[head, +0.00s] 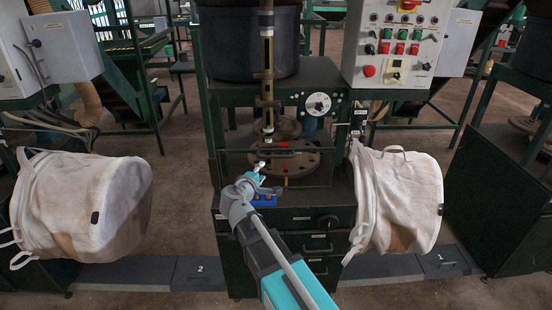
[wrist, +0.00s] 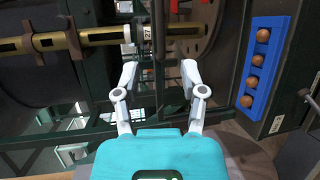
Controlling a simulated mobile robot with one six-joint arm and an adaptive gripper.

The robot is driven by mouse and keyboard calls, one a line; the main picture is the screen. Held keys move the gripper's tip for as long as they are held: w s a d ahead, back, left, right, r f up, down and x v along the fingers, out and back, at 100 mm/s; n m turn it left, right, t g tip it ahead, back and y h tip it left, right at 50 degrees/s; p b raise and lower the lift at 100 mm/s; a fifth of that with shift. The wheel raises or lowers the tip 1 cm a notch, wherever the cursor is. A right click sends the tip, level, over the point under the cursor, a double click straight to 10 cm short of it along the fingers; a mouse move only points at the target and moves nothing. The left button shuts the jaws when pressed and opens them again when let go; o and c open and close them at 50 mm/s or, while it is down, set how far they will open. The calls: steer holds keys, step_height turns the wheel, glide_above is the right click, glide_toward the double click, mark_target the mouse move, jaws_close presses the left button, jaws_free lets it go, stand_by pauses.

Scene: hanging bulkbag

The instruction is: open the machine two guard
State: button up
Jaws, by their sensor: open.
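The middle machine (head: 285,230) is a dark green cabinet with an open frame around a round rusty flange (head: 285,157). A thin dark frame with rails, which looks like the guard (head: 333,158), stands in front of and beside the flange. I cannot tell for sure whether it is shut. My gripper (head: 261,166) is in front of this frame, above the cabinet top, with its white fingers spread. In the wrist view the fingers (wrist: 158,68) are apart, with dark bars and a small white label (wrist: 147,32) beyond them. I see nothing held between them, and contact is unclear.
A blue tray (wrist: 262,75) with several brown balls sits close to the right of my gripper in the wrist view. A brass-coloured pipe (head: 267,75) rises above the flange. White bulk bags (head: 85,205) (head: 400,200) hang on both sides. A control panel (head: 402,40) is at upper right.

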mark_target(276, 157)
steer(key=shift+w, duration=0.15)
steer(key=b+x, duration=0.2)
steer(key=x, duration=1.1)
steer(key=shift+w+d+f, duration=0.15)
steer(key=shift+w+d, duration=0.05)
steer(key=shift+w, duration=0.05)
steer(key=shift+c, duration=0.3)
jaws_close()
